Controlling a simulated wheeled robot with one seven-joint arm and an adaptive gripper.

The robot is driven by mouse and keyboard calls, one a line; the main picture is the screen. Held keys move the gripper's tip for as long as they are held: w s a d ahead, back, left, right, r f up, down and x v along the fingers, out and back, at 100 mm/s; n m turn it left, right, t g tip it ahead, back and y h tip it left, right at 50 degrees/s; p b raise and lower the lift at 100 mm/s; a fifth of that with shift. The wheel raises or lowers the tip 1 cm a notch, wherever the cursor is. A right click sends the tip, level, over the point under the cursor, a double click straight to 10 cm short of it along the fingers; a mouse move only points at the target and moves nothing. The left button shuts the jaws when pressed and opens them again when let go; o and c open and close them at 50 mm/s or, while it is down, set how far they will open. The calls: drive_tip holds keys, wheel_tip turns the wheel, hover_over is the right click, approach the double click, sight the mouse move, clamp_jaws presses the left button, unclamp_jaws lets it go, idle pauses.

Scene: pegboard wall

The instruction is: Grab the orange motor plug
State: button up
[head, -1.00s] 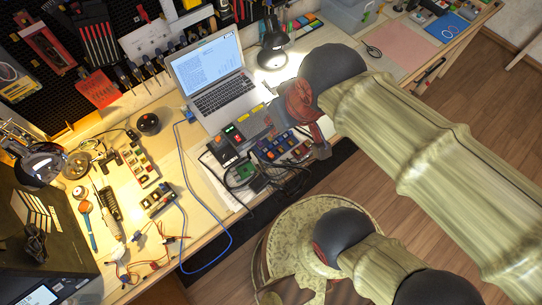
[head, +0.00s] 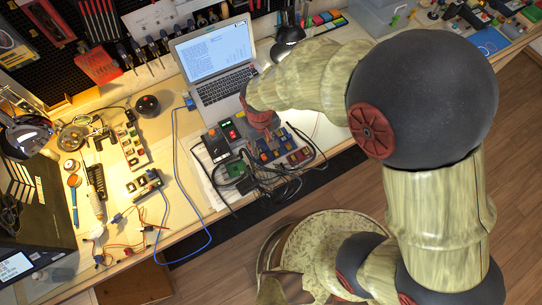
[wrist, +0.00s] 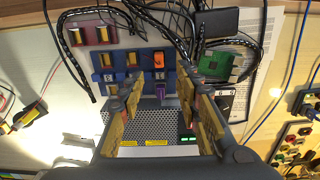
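The orange motor plug (wrist: 159,60) sits in a blue terminal block (wrist: 132,62), in its right part, upper middle of the wrist view. A purple plug (wrist: 160,91) is just below it, and several yellow-gold plugs sit to its left. My gripper (wrist: 160,92) is open, its two yellowish fingers spread to either side, with nothing held. The orange plug shows beyond the gap between the fingertips, not visibly touched. In the head view the blue block (head: 276,150) lies just below my wrist. My fingers are mostly hidden there.
Black cables (head: 290,180) loop around the block. A green circuit board (wrist: 214,65) is to its right in the wrist view. A perforated metal box (wrist: 155,125) lies under the fingers. A laptop (head: 215,65) stands behind on the workbench.

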sight(263, 155)
drive_tip(key=shift+d+f, duration=0.15)
drive_tip(key=shift+f, duration=0.7)
wheel_tip(263, 155, down, 5)
drive_tip(key=shift+r+b, duration=0.1)
drive_tip(key=shift+b, duration=0.95)
drive_tip(key=shift+c, duration=0.8)
clamp_jaws()
drive_tip(key=shift+r, duration=0.1)
